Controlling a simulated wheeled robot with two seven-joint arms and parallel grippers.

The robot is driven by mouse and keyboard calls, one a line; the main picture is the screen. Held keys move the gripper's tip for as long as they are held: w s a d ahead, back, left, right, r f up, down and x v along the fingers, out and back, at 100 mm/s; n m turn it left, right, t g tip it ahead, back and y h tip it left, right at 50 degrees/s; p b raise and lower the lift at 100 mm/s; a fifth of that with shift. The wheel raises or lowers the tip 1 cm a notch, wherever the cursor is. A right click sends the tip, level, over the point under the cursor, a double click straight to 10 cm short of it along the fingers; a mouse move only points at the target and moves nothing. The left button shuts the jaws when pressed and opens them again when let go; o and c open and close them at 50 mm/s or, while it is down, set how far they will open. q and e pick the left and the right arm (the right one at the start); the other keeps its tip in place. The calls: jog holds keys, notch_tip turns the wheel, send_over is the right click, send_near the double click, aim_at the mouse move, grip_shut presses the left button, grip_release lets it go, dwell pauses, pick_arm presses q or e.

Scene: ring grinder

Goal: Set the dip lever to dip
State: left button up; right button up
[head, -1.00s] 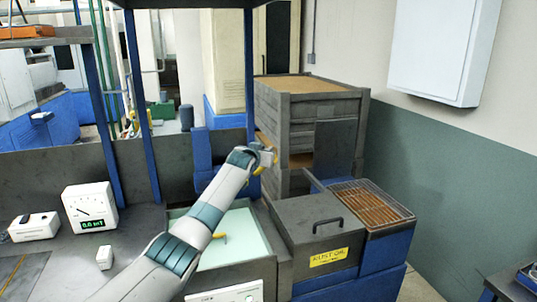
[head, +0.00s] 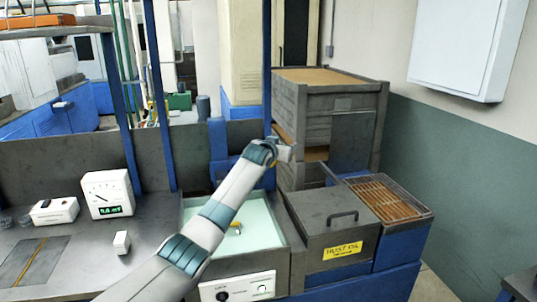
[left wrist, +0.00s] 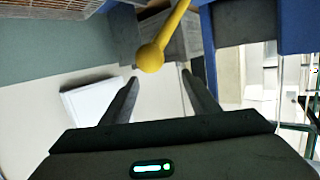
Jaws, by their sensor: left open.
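The dip lever shows in the left wrist view as a yellow rod with a yellow ball knob (left wrist: 150,58). The rod runs up out of the top of the picture. My left gripper (left wrist: 160,77) is open, with one finger to each side below the knob. The knob is just beyond the fingertips, nearer the left finger, and I see no clear contact. In the head view my left gripper (head: 286,152) is above and behind the pale green tank (head: 265,222); the lever is not clear there. My right gripper is not in view.
A dark lidded box with a rust oil label (head: 343,250) stands right of the tank, beside a wire-grid tray (head: 388,198). A grey cabinet (head: 350,140) rises behind. A small yellow piece (head: 235,228) is in the tank. A meter (head: 107,193) stands left.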

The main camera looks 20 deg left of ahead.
pick_arm(q)
jog(key=b+v, duration=0.4)
jog(key=v, duration=1.1)
jog(key=shift+b, duration=0.35)
